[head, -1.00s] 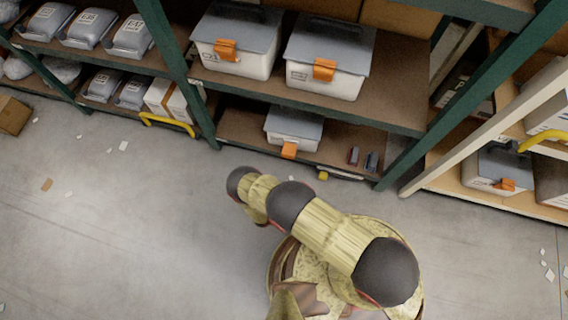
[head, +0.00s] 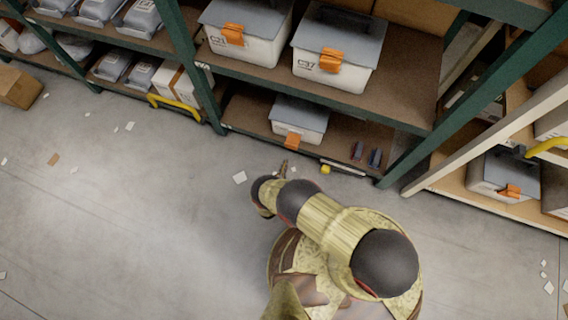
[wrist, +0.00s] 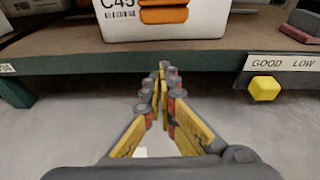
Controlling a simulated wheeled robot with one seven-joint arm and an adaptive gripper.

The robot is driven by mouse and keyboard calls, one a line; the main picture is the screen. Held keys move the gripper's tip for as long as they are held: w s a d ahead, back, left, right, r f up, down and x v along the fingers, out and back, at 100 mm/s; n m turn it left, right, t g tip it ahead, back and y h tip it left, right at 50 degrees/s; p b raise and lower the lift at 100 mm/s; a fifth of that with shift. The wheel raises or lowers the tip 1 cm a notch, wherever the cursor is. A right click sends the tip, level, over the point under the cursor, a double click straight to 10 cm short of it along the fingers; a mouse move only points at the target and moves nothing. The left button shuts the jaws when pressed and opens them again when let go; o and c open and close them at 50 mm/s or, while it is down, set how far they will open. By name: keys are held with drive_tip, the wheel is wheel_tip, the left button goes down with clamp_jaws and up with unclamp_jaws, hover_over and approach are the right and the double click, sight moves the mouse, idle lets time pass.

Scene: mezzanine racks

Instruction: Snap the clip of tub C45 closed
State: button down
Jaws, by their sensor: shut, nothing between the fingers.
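Tub C45 (head: 299,121) is a white tub with a grey lid on the lower shelf in the head view. Its orange clip (head: 293,140) hangs at the front and seems to stick out from the wall. In the wrist view, the lower front of tub C45 (wrist: 118,28) shows at the top with its label and the orange clip (wrist: 163,11), cut off by the frame. My gripper (wrist: 163,68) is shut and empty, its tips pointing toward the shelf edge below the tub. In the head view, my gripper (head: 283,166) is small, just in front of the clip.
Tubs C21 (head: 243,47) and C37 (head: 330,70) stand on the shelf above. Small dark items (head: 366,154) lie right of the tub. A green post (head: 205,95) stands left.

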sight(293, 140)
drive_tip(key=b+x, duration=0.2)
drive_tip(key=x, duration=0.5)
drive_tip(key=shift+s+a+r, duration=0.1)
drive_tip(key=shift+s+r, duration=0.05)
drive_tip(key=shift+r, duration=0.85)
drive_tip(key=shift+s+a+r, duration=0.1)
drive_tip(key=shift+s+r, duration=0.05)
drive_tip(key=shift+r, duration=0.85)
drive_tip(key=shift+s+r, duration=0.1)
